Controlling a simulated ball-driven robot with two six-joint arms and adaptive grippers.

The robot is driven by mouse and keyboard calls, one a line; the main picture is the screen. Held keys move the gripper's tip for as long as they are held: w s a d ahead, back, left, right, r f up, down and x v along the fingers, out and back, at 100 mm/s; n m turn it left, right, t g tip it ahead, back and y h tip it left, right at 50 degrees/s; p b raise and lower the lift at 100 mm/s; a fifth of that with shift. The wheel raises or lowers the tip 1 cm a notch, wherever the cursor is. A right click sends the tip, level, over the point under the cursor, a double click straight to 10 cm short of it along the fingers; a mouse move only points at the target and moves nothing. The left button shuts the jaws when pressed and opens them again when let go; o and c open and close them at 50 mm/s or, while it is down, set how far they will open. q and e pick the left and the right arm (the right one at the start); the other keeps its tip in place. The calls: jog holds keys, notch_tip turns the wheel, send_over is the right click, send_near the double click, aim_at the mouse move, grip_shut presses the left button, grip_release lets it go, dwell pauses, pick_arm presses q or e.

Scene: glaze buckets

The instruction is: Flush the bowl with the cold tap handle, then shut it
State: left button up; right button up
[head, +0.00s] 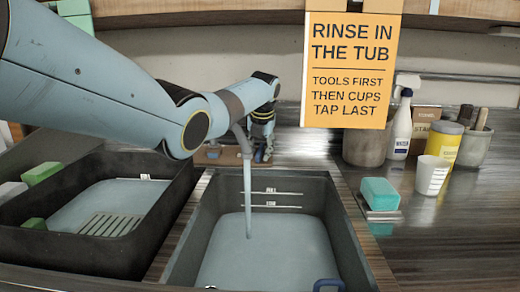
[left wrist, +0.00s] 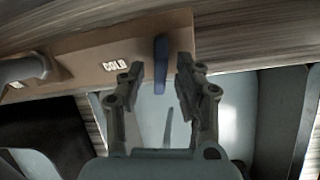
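The cold tap handle (left wrist: 161,64) is a blue lever beside the COLD label on a brown tap plate (left wrist: 85,65). My left gripper (left wrist: 160,78) is open, with one finger on each side of the lever's near end; I cannot tell whether either touches it. In the head view my left gripper (head: 264,150) is small and partly hidden at the tap. The grey spout (head: 242,140) pours a thin stream of water (head: 248,200) into the sink bowl (head: 180,262), which holds pale water.
A dark tub (head: 75,250) with a grate and green blocks stands left of the bowl. A teal sponge (head: 380,193), white cup (head: 432,175), spray bottle (head: 401,125) and yellow can (head: 445,140) stand right. An orange sign (head: 350,70) hangs above. The right front counter is clear.

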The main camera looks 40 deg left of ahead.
pick_arm(q)
jog(key=v, duration=1.2)
